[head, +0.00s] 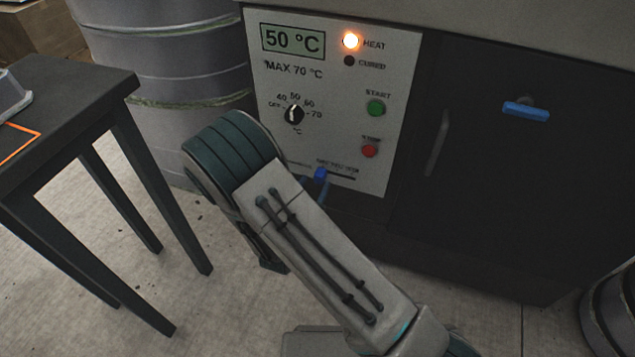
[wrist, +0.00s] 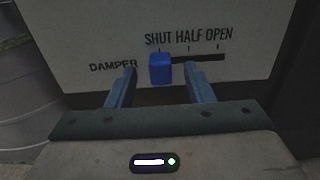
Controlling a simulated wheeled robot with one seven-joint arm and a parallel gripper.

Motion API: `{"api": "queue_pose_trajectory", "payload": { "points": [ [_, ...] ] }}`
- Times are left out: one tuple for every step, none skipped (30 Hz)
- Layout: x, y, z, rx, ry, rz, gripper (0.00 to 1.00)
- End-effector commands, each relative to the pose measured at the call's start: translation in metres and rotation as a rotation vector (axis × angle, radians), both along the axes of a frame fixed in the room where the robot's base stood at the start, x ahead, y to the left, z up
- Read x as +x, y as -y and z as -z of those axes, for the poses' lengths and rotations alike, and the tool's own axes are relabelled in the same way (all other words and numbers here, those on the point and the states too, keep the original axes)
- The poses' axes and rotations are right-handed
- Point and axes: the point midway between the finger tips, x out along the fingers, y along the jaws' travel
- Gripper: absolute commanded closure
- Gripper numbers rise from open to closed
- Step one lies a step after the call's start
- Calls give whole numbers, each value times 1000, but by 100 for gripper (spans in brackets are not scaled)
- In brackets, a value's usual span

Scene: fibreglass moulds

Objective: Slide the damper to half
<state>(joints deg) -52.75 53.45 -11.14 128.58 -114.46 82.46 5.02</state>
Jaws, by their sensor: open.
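The damper is a blue slider knob (wrist: 160,68) on a dark horizontal slot, under the words SHUT HALF OPEN in the wrist view. The knob stands at the left end of the slot, below SHUT. My gripper (wrist: 160,72) is open, with one blue finger on each side of the knob. I cannot tell whether either finger touches it. In the head view the knob (head: 320,174) shows low on the control panel (head: 262,85), and my arm partly covers the area around it.
The panel display reads 50 °C and the orange HEAT lamp (head: 351,41) is lit. A dial (head: 293,114), a green START button (head: 376,107) and a red button (head: 369,151) sit above the slider. A dark table (head: 85,85) stands left, beside a grey drum (head: 165,60).

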Motion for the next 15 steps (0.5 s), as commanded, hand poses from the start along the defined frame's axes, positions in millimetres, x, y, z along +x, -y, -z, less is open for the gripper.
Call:
{"api": "queue_pose_trajectory", "payload": {
  "points": [
    [8, 3, 2, 1, 3, 2, 53],
    [12, 4, 1, 2, 3, 2, 53],
    [16, 6, 1, 2, 3, 2, 53],
    [19, 7, 1, 2, 2, 1, 53],
    [21, 7, 1, 2, 1, 0, 53],
    [24, 8, 1, 2, 1, 0, 53],
    [25, 9, 1, 2, 1, 0, 53],
    [26, 10, 0, 1, 1, 1, 53],
    [28, 10, 0, 1, 1, 1, 53],
    [28, 10, 0, 1, 1, 1, 53],
    [29, 10, 0, 1, 1, 1, 53],
    [29, 10, 0, 1, 1, 0, 53],
    [29, 10, -1, 0, 1, 0, 53],
    [29, 10, -1, 0, 1, 0, 53],
    [29, 10, -1, 0, 1, 0, 53]
  ]
}}
